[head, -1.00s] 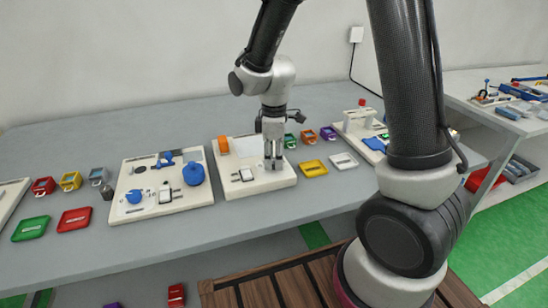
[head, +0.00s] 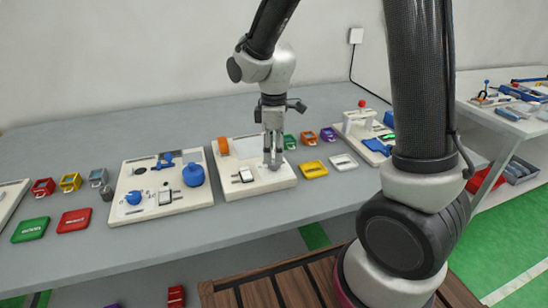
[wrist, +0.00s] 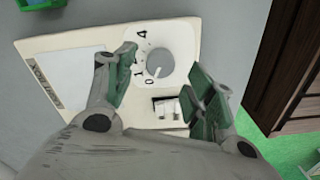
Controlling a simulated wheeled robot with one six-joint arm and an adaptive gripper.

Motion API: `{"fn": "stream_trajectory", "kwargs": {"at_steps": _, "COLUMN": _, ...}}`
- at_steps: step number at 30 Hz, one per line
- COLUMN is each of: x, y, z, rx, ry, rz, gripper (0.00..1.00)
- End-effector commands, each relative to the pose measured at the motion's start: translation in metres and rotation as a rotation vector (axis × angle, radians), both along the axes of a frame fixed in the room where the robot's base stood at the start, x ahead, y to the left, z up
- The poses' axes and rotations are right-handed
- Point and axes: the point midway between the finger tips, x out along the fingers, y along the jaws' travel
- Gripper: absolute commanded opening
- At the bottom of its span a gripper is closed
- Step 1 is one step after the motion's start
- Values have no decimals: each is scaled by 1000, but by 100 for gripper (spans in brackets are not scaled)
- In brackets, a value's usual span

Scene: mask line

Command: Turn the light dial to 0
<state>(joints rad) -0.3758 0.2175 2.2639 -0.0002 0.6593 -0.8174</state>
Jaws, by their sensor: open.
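The 4, 1 and 0 are readable in the wrist view. Contact is not clear. In the head view my gripper (head: 273,160) is low over the right part of the middle board (head: 250,191), hiding the dial.
The board also carries a black-and-white switch (wrist: 167,107), a blank white panel (wrist: 68,76) and an orange part (head: 223,146). A board with blue knobs (head: 193,175) stands to the left. A yellow tray (head: 313,169) and a white tray (head: 343,162) lie right.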

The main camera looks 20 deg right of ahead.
Motion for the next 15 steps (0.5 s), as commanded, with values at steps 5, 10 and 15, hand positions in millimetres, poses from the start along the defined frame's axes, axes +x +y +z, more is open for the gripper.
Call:
{"fn": "stream_trajectory", "kwargs": {"at_steps": 5, "x": 1, "y": 0, "z": 42, "rx": 1, "ry": -5, "rz": 0, "gripper": 55}}
{"fn": "stream_trajectory", "kwargs": {"at_steps": 10, "x": 1, "y": 0, "z": 73, "rx": 1, "ry": -3, "rz": 0, "gripper": 55}}
{"fn": "stream_trajectory", "kwargs": {"at_steps": 15, "x": 0, "y": 0, "z": 87, "rx": 1, "ry": -1, "rz": 0, "gripper": 55}}
